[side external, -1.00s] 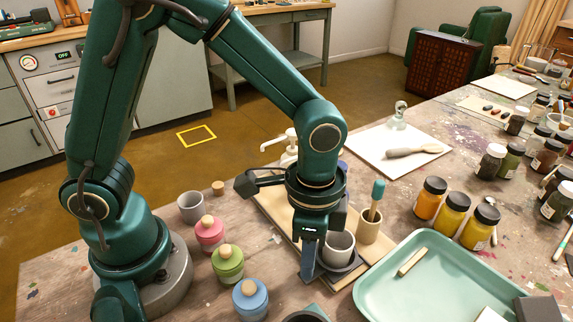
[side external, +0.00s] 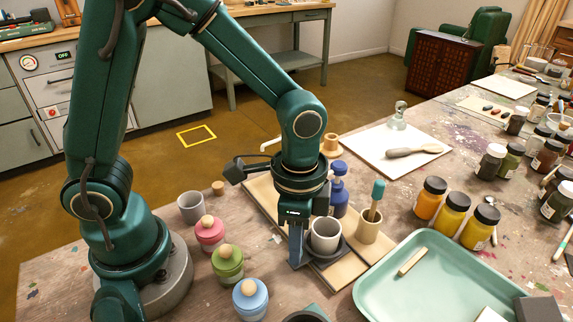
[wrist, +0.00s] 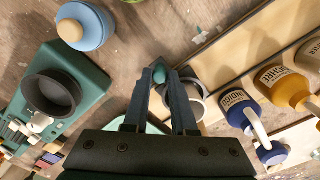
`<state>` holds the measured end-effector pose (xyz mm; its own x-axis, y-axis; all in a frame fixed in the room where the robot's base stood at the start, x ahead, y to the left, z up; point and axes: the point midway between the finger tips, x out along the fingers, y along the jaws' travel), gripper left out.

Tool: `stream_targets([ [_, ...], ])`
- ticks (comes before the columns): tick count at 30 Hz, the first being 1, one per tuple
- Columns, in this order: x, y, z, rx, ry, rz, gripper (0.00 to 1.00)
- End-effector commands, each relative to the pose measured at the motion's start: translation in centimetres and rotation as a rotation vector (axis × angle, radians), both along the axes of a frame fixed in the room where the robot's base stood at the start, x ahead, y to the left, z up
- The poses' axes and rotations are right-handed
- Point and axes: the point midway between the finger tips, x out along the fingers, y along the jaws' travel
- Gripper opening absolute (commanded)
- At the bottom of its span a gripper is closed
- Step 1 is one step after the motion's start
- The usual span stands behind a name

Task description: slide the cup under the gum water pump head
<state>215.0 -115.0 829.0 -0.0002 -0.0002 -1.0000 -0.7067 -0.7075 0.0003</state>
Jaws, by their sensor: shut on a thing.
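The pale grey cup (side external: 325,235) stands upright on a dark round base (side external: 322,262) on the wooden board. In the wrist view the cup (wrist: 194,92) shows partly behind my right finger. A blue pump bottle (side external: 340,190) stands behind the cup; the wrist view shows it labelled indigo (wrist: 238,105), beside an ochre pump bottle (wrist: 285,85). A beige bottle (wrist: 312,55) is cut off at the right edge, its label unreadable. A cream spout (side external: 270,145) shows behind my arm. I cannot tell which is gum water.
A tan pot (side external: 369,228) with a teal-handled tool stands close right of the cup. A green tray (side external: 385,300) lies front right. Pink (side external: 209,234), green (side external: 227,264) and blue (side external: 250,300) jars stand left. Bare board (side external: 262,200) shows behind my gripper.

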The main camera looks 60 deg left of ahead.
Motion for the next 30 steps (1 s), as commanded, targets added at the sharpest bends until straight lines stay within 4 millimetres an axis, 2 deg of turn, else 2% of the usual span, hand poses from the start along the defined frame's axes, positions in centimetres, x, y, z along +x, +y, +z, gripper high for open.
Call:
stream_targets([
  [12,0.0,10.8,0.1,0.0,-0.001,0.017,0.0],
  [18,0.0,15.3,0.1,0.0,-0.001,0.013,0.0],
  [24,0.0,18.4,0.0,0.001,-0.001,0.006,0.0],
  [30,0.0,20.0,0.0,0.001,-0.001,0.002,0.0],
])
